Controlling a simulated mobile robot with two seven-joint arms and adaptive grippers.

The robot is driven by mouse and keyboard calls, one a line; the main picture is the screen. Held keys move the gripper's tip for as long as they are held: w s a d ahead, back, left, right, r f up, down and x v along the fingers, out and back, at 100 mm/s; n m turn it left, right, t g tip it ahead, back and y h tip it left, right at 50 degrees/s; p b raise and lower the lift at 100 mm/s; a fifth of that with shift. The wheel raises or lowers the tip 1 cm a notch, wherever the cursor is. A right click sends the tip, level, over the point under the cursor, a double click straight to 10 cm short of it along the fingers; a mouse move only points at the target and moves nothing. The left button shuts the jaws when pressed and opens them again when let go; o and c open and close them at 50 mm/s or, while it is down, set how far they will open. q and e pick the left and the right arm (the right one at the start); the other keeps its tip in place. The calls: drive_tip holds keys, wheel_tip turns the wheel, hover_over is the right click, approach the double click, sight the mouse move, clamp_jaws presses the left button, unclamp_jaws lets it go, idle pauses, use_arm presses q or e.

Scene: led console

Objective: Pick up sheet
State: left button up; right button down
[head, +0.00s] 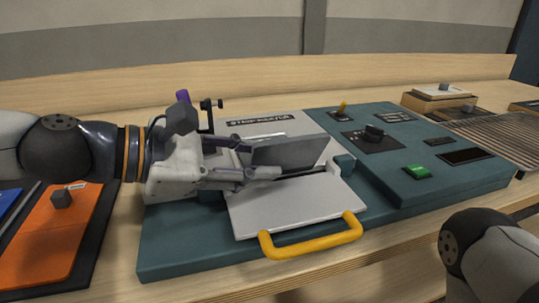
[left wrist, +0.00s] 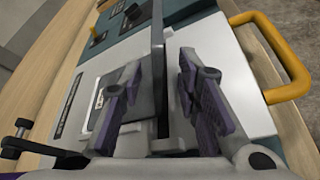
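The sheet (head: 290,151) is a thin dark grey plate standing on edge, slightly tilted, above the console's pale flat part. In the left wrist view the sheet (left wrist: 158,35) runs edge-on between the two fingers. My right gripper is out of view; only a right arm link shows.
The teal console (head: 190,255) has a pale panel with a yellow handle (head: 312,238) at the front. A green button (head: 416,171), a dark knob and a yellow switch (head: 342,108) are on its right part. An orange plate (head: 55,235) lies left. A ribbed rack (head: 500,135) stands right.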

sight(285, 163)
use_arm(q)
drive_tip(key=x, duration=0.5)
drive_tip(key=shift+s+d+r+b, duration=0.1)
drive_tip(key=shift+d+r+b, duration=0.15)
drive_tip(key=shift+r+b, duration=0.15)
drive_tip(key=shift+r, duration=0.1)
clamp_jaws()
